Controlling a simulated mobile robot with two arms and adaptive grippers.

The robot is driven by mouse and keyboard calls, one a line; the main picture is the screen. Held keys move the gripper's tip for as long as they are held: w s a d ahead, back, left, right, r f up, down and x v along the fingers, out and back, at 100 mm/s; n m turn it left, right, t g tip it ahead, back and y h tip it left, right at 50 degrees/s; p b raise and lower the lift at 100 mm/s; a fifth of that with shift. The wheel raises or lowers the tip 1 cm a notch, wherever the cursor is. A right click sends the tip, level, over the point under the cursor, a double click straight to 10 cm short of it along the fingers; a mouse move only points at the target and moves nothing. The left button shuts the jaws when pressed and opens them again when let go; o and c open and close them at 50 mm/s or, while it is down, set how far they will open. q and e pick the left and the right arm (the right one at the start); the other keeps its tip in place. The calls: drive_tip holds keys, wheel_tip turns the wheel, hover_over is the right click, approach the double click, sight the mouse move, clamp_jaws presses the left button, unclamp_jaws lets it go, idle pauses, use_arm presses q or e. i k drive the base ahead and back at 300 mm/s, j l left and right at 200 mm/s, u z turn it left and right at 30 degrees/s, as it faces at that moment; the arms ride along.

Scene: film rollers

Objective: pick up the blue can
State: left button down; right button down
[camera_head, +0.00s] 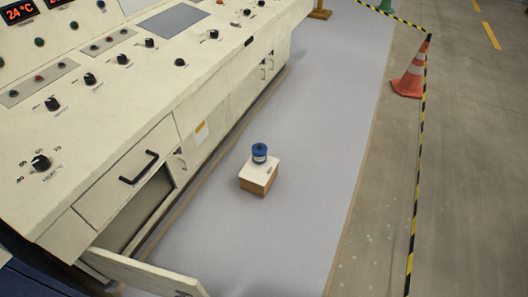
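The blue can (259,152) is small and round, with a pale band or label on its side. It stands upright on a small box (258,178) with a whitish top and brown sides. The box sits on the light grey-blue floor, to the right of the control console. Neither of my grippers shows in the head view, so nothing is seen touching the can.
A cream control console (130,90) with knobs fills the left. An open drawer or panel (140,275) juts out at the lower left. An orange cone (411,72) and black-yellow tape (420,140) bound the right side. Floor around the box is clear.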

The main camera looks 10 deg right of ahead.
sight(261, 160)
drive_tip(key=z, duration=0.2)
drive_tip(key=u, duration=0.4)
drive_tip(key=i+l+u, duration=0.45)
drive_tip(key=l, duration=0.2)
drive_tip(key=l+u, duration=0.25)
drive_tip(key=i+l+u, duration=0.25)
drive_tip(key=l, duration=0.2)
drive_tip(key=k, duration=0.1)
